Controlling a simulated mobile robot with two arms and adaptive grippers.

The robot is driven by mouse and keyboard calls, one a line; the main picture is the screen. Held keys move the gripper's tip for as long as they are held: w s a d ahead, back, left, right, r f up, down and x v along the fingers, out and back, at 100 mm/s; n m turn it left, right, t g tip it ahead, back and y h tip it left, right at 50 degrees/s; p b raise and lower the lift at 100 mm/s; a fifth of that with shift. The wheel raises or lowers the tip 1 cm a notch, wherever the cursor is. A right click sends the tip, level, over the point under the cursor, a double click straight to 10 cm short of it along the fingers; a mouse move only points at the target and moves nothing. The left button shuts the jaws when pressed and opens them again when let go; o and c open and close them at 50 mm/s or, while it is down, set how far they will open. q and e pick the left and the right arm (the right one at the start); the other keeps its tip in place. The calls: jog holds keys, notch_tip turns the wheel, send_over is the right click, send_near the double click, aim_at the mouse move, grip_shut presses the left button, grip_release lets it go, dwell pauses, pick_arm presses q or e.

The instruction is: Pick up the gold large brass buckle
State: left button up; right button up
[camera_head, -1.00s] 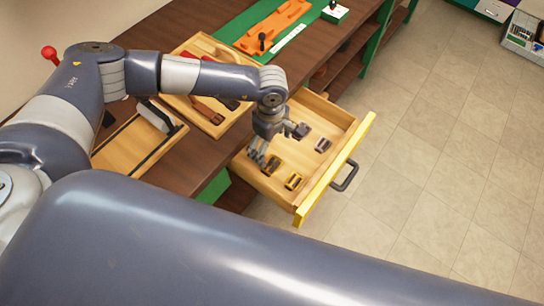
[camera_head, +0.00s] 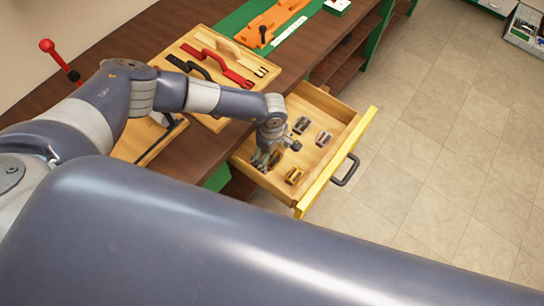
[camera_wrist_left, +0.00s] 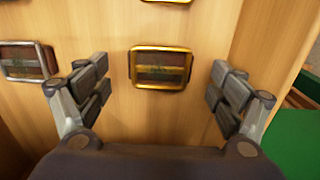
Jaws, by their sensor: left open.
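A gold-rimmed buckle (camera_wrist_left: 160,67) lies flat on the wooden drawer floor, between and slightly beyond my left gripper's fingers in the left wrist view. My left gripper (camera_wrist_left: 154,92) is open, with one finger on each side of the buckle and clear gaps to both. In the head view my left gripper (camera_head: 265,161) is low in the open drawer (camera_head: 349,139), and partly hides this buckle. A second gold buckle (camera_head: 294,175) lies nearer the drawer front; a gold rim (camera_wrist_left: 168,1) is cut off at the top of the wrist view. My right gripper is not in view.
Two silver-grey buckles (camera_head: 301,125) (camera_head: 323,138) lie deeper in the drawer; one silver-rimmed buckle (camera_wrist_left: 28,61) shows left in the wrist view. A drawer wall (camera_wrist_left: 272,40) stands close on the right there. A tool board (camera_head: 213,65) lies on the bench above.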

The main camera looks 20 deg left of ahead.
pick_arm(q)
jog(key=shift+f, duration=0.8)
jog(key=c, duration=1.1)
jog(key=shift+c, duration=0.2)
